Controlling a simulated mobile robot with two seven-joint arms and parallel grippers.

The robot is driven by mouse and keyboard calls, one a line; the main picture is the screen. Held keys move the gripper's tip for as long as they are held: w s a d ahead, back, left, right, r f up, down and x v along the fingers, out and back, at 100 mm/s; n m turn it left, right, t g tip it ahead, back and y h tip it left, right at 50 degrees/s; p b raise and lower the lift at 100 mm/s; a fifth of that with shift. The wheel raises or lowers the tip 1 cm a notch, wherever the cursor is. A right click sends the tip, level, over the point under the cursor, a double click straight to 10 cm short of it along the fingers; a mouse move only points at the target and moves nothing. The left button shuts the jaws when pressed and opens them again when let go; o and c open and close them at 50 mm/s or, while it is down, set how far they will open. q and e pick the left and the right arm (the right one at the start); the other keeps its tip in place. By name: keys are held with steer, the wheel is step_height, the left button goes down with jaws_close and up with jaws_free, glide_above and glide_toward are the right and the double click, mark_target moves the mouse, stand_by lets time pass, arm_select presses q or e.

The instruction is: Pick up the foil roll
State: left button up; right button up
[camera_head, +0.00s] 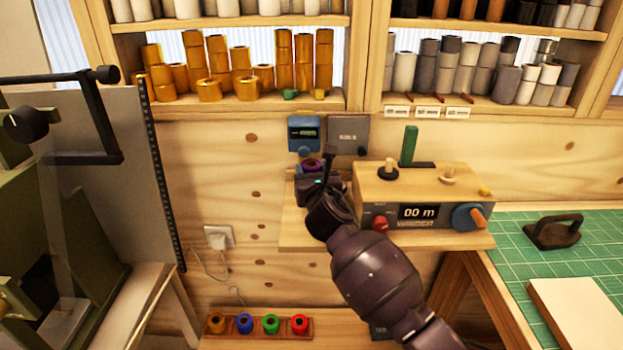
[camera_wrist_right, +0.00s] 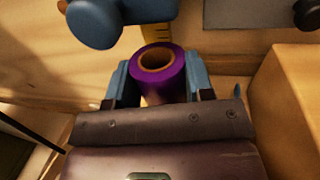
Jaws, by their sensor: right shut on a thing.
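A purple foil roll (camera_wrist_right: 158,77) with a tan core stands upright between the two fingers of my right gripper (camera_wrist_right: 158,85) in the right wrist view. The gripper is shut on it, one finger at each side. In the head view the purple roll (camera_head: 312,166) shows just beyond my right gripper (camera_head: 316,176), partly covered by it, in front of the wooden wall below the shelves. Whether the roll's underside touches the surface below is hidden. My left gripper is not in view.
A winder box (camera_head: 424,195) stands close to the right of my gripper. A blue device (camera_head: 304,134) and a grey box (camera_head: 348,134) hang above. A rack (camera_head: 258,337) holds several coloured rolls below. A green mat (camera_head: 505,240) lies at right.

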steer(key=shift+r, duration=0.95)
steer(key=s+d, duration=0.3)
steer(key=s, duration=1.4)
steer(key=w+a+y, duration=0.1)
steer(key=w, duration=0.4)
steer(key=w+a+n+y+b, duration=0.1)
steer(key=w, duration=0.5)
steer(key=w+a+n+g+y, duration=0.1)
steer(key=w+a, duration=0.1)
steer(key=w, duration=0.4)
steer(key=shift+f+y, duration=0.15)
steer(key=shift+y, duration=0.15)
steer(key=shift+w+a, duration=0.2)
steer(key=shift+w, duration=0.2)
steer(key=shift+f+b, duration=0.55)
steer(key=shift+f, duration=1.2)
